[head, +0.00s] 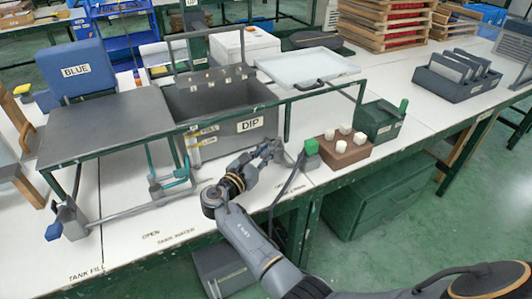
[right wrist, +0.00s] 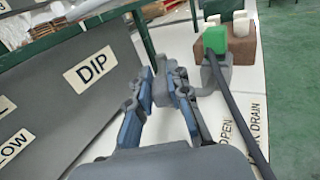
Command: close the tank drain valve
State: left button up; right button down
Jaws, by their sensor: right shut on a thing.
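The tank drain valve (right wrist: 217,72) has a grey body with a green top block (head: 311,147), and a long dark bar runs from it toward the table's front edge. The green block also shows in the right wrist view (right wrist: 215,40). My right gripper (head: 270,150) is low over the white table, left of the green block and in front of the DIP tank. In the right wrist view its fingers (right wrist: 162,82) are shut on a small grey piece (right wrist: 161,93). I cannot tell how that piece joins the valve. My left gripper is not in view.
The grey DIP tank (head: 235,143) stands just behind my right gripper, under a green frame. A brown block with white pegs (head: 345,152) and a green box (head: 378,120) are to the right. Table labels read OPEN and DRAIN. The front strip left of my arm is mostly clear.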

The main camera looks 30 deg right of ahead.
aim_at(265, 152)
jog(key=c, duration=1.2)
grip_release()
notch_tip(265, 152, up, 10)
